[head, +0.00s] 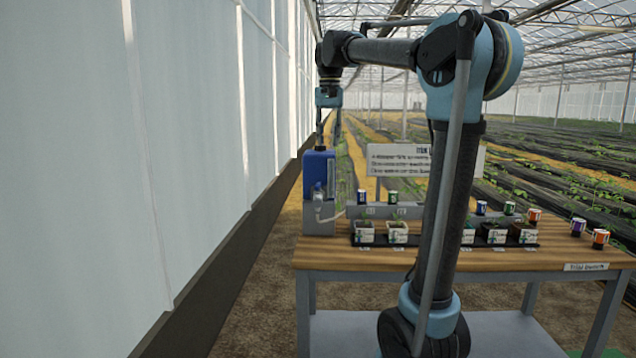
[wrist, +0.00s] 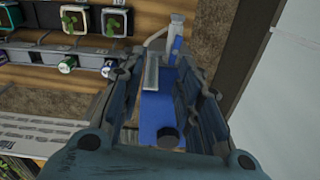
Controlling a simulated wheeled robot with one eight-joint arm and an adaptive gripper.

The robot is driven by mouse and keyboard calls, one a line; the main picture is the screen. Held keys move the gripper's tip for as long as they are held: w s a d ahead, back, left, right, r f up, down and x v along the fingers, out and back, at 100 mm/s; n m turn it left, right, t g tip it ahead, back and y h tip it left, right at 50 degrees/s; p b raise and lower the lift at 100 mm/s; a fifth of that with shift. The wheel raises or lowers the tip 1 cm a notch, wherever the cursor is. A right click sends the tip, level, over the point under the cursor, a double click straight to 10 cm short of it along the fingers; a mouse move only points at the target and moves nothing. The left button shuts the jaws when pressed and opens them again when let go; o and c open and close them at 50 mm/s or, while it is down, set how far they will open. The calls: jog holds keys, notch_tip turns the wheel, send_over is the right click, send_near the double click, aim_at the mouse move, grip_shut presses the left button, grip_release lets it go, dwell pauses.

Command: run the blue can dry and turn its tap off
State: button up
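The blue can (head: 319,172) stands on a grey stand at the left end of the bench. In the wrist view the blue can (wrist: 160,109) shows from above, with a dark round cap (wrist: 168,137) and a pale gauge strip (wrist: 152,75). A grey and blue fitting that looks like the tap (wrist: 176,42) is beyond it, with a pale hose to the left; its setting is unclear. My gripper (head: 323,140) points down just above the can. In the wrist view my gripper (wrist: 158,80) is open, its fingers apart on either side of the can. I cannot tell if they touch it.
A dark tray (head: 452,244) with several white seedling pots (head: 397,232) sits on the wooden bench (head: 350,257). Small coloured tins (head: 393,197) stand behind and to the right. A sign (head: 385,160) stands behind. The greenhouse wall (head: 200,130) is close on the left.

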aim_at(318, 184)
jog(key=w+a+r, duration=0.2)
jog(key=w+a, duration=0.1)
jog(key=f, duration=1.7)
jog(key=shift+s+a, duration=0.15)
jog(key=shift+a, duration=0.05)
jog(key=shift+c, duration=0.6)
grip_shut()
